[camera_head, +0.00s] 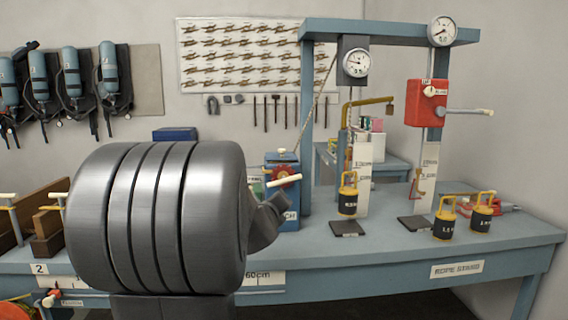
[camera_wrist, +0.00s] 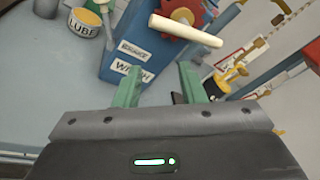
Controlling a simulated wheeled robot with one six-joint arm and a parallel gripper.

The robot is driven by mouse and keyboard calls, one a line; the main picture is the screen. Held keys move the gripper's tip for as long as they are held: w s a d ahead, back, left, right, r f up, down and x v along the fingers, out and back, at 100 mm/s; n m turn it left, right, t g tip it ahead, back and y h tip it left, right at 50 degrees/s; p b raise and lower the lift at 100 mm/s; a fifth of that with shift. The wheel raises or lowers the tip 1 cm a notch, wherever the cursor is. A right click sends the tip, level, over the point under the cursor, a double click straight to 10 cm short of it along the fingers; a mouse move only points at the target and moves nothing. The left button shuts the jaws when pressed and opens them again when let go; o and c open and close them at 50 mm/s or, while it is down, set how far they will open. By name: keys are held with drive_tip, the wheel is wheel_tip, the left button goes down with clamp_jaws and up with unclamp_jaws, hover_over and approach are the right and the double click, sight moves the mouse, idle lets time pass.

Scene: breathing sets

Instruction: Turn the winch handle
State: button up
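The winch is a blue box (camera_wrist: 150,60) with a label reading WINCH and a red wheel on its side. Its handle (camera_wrist: 186,30) is a pale cream rod lying across the red wheel in the wrist view. In the head view the handle (camera_head: 284,181) shows just above the end of my arm, with the blue winch box (camera_head: 288,215) behind. My gripper (camera_wrist: 157,72) is open, its two green fingers apart with nothing between them. The fingertips point toward the winch and are short of the handle. In the head view my arm hides the fingers.
A bench (camera_head: 400,245) carries the winch and a blue frame (camera_head: 307,120) with gauges. Yellow-topped weights (camera_head: 444,225) and a red box (camera_head: 426,103) with a lever are right of the winch. A LUBE tin (camera_wrist: 82,24) stands left of it.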

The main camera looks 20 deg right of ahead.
sight(284, 181)
drive_tip(key=a+r+n+g+h+p, duration=0.35)
drive_tip(key=n+h+p, duration=0.25)
drive_tip(key=n+p, duration=0.45)
drive_tip(key=shift+m, duration=0.85)
drive_tip(key=p+x, duration=0.1)
drive_tip(key=x, duration=0.3)
drive_tip(key=p+x, duration=0.2)
drive_tip(key=x, duration=0.2)
drive_tip(key=p+x, duration=0.1)
drive_tip(key=x, duration=0.3)
drive_tip(key=shift+w+d+r, duration=0.1)
drive_tip(key=shift+d+r, duration=0.15)
drive_tip(key=shift+d, duration=0.2)
clamp_jaws()
